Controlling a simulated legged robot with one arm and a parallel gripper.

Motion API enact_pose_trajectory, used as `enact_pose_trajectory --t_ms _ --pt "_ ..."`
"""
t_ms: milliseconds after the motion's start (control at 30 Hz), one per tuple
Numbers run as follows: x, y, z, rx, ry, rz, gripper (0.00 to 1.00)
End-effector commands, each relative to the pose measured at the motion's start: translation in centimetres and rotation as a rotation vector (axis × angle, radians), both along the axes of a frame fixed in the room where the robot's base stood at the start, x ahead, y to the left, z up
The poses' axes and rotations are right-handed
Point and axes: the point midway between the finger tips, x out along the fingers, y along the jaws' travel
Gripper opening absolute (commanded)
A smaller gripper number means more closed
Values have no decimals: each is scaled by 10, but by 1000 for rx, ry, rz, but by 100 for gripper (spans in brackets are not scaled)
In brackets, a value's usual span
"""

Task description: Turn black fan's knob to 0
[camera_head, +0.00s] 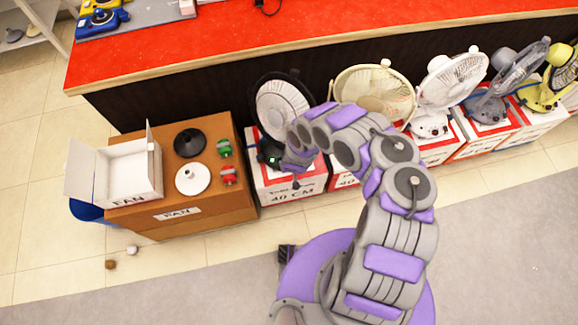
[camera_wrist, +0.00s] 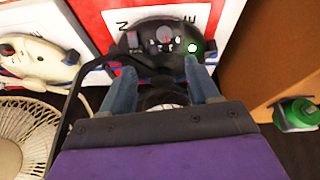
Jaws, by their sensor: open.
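The black fan (camera_head: 283,105) stands on a white and red box beside the brown cabinet, with its round grille facing up and forward. Its black base (camera_wrist: 140,36) fills the upper middle of the wrist view. On it I see a grey round knob (camera_wrist: 165,34), small white marks and a glowing green light (camera_wrist: 193,47). The knob's setting is too small to read. My gripper (camera_wrist: 161,82) is open, its two blue-grey fingers apart and pointing at the base. Nothing is held between them. In the head view my gripper (camera_head: 292,165) is beside the base, partly hiding it.
A cream fan (camera_head: 373,92), white fan (camera_head: 452,80), grey fan (camera_head: 495,95) and yellow fan (camera_head: 550,88) stand to the right on boxes. The brown cabinet (camera_head: 222,190) is left, bearing an open white box (camera_head: 130,172). The red counter (camera_head: 250,30) is behind. Floor in front is mostly clear.

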Motion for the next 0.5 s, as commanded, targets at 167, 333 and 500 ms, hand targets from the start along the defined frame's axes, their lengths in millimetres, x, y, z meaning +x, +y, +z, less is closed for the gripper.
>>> enact_pose_trajectory --t_ms 167,333,500 --pt "9 7 -32 -6 3 2 60" --pt "20 8 -59 -2 4 1 60" --pt "33 8 -86 3 2 1 60"
